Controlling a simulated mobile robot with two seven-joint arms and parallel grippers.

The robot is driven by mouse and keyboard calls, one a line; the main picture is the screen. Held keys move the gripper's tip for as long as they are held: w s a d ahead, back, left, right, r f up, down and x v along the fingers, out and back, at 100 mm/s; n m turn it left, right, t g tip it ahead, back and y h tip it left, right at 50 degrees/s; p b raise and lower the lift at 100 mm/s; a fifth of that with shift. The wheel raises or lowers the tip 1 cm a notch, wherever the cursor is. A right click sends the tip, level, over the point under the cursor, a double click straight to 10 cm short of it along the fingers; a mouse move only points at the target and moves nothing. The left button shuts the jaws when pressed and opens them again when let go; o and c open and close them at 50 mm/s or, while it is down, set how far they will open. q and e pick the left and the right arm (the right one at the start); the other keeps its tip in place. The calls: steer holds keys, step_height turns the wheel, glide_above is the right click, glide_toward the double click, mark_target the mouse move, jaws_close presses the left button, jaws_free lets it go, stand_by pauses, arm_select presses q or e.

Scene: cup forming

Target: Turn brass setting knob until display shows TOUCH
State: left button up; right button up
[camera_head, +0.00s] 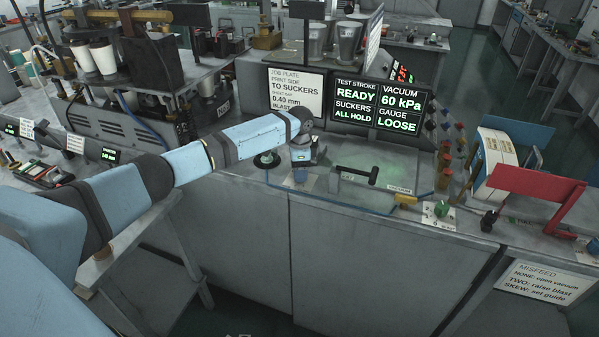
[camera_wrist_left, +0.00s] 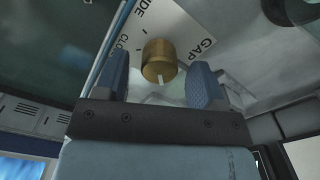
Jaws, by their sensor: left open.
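A pale mark shows at the knob's lower edge. My left gripper (camera_wrist_left: 162,68) is open, one finger on each side of the knob, with gaps visible. In the head view my left gripper (camera_head: 300,173) points down over the counter's front edge and hides the knob. The display (camera_head: 390,100) reads READY, 60 kPa, ALL HOLD and, under GAUGE, LOOSE. My right gripper is not in view.
A black T-shaped handle (camera_head: 358,175) stands right of my gripper. A black suction-cup-like disc (camera_head: 267,160) sits to its left. The job plate sign (camera_head: 296,92) stands behind.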

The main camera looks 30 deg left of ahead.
arm_select(q)
step_height(320, 180, up, 12)
steer(key=b, duration=0.1)
steer(key=shift+r, duration=0.2)
stand_by(0.4)
